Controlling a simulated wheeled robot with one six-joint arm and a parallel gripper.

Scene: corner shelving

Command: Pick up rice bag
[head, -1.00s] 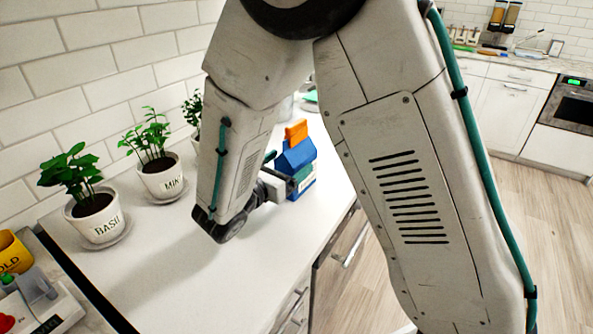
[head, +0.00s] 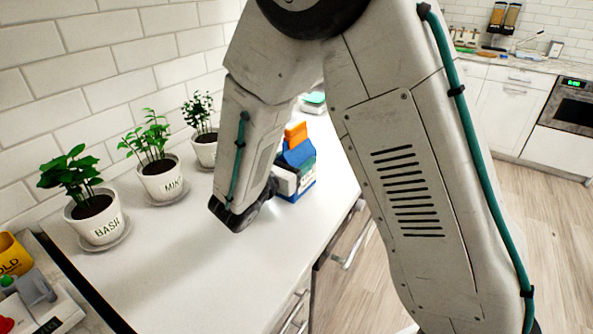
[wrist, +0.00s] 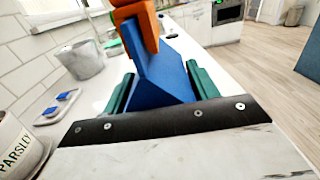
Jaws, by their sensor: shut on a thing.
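The rice bag (head: 301,155) is a blue pack with a peaked top, a pale lower part and an orange piece on top. It stands upright at the counter's right side in the head view; I cannot tell whether its base touches the counter. In the wrist view the bag (wrist: 160,75) fills the middle, tilted in the picture. My gripper (wrist: 161,90) has its green fingers on both sides of the bag and is shut on it. The bag's lower part is hidden behind my gripper there. My forearm hides most of the gripper in the head view.
Potted basil (head: 95,217), mint (head: 162,180) and a third plant (head: 203,148) line the wall on the left. A parsley pot (wrist: 14,150), a grey pot (wrist: 80,60) and small blue items (wrist: 58,103) show in the wrist view. The front counter (head: 215,275) is clear.

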